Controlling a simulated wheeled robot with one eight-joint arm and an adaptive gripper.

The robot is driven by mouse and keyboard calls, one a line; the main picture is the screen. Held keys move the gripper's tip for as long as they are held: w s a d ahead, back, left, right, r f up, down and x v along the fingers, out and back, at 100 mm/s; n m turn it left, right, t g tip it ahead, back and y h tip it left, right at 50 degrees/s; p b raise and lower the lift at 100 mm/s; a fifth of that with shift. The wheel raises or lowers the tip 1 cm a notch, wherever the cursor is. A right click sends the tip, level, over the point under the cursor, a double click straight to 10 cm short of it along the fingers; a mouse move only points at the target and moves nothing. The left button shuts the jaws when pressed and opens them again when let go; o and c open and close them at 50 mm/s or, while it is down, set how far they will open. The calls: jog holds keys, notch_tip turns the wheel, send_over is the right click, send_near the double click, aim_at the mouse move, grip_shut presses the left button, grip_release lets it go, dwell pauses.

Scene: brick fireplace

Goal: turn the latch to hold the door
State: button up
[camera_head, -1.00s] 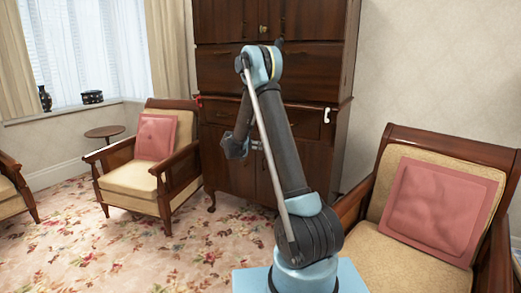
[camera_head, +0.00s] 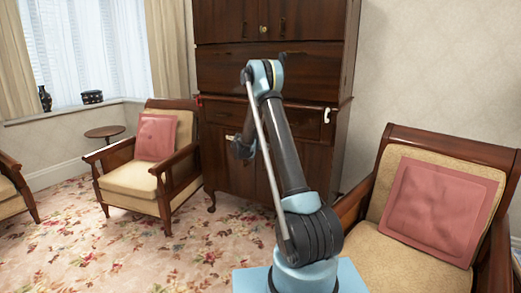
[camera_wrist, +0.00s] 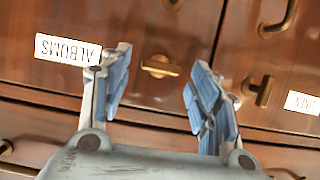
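The brown wooden cabinet (camera_head: 270,70) stands in front of me in the head view. In the wrist view, a small brass latch (camera_wrist: 160,66) lies crosswise on the cabinet front, in the gap between my fingertips. A second brass fitting (camera_wrist: 258,90) sits to its right, outside the right finger. My gripper (camera_wrist: 158,78) is open, with a blue-padded finger on each side and nothing held. Whether the fingers touch the wood cannot be told. In the head view my gripper (camera_head: 241,148) is at the cabinet's lower front, too small to show the latch.
An upside-down "ALBUMS" label (camera_wrist: 67,49) is left of the latch; another label (camera_wrist: 302,103) is at right. A curved brass handle (camera_wrist: 280,18) is at upper right. An armchair with a pink cushion (camera_head: 440,208) stands right, another (camera_head: 155,137) left. Patterned carpet (camera_head: 110,240) is open at left.

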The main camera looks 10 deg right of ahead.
jog(key=c, duration=0.9)
jog(key=shift+a, duration=0.1)
jog(key=n, duration=0.1)
jog(key=n+h, duration=0.1)
jog(key=n+g+h, duration=0.1)
jog(key=shift+w+a+f, duration=0.1)
jog(key=shift+w+a, duration=0.15)
jog(key=shift+a, duration=0.05)
jog(key=n+h, duration=0.1)
jog(key=n, duration=0.1)
jog(key=n+h, duration=0.1)
jog(key=n, duration=0.1)
jog(key=f+n+h, duration=0.1)
jog(key=n+h, duration=0.1)
jog(key=n, duration=0.1)
jog(key=shift+w+a+g, duration=0.25)
jog(key=shift+a+g, duration=0.15)
jog(key=shift+f+n+t+h, duration=0.15)
jog(key=shift+n+h, duration=0.2)
jog(key=shift+n, duration=0.5)
jog(key=shift+f+n+t+h, duration=0.15)
jog(key=shift+n+h, duration=0.2)
jog(key=shift+n, duration=0.5)
jog(key=o, duration=1.1)
jog(key=shift+c, duration=0.2)
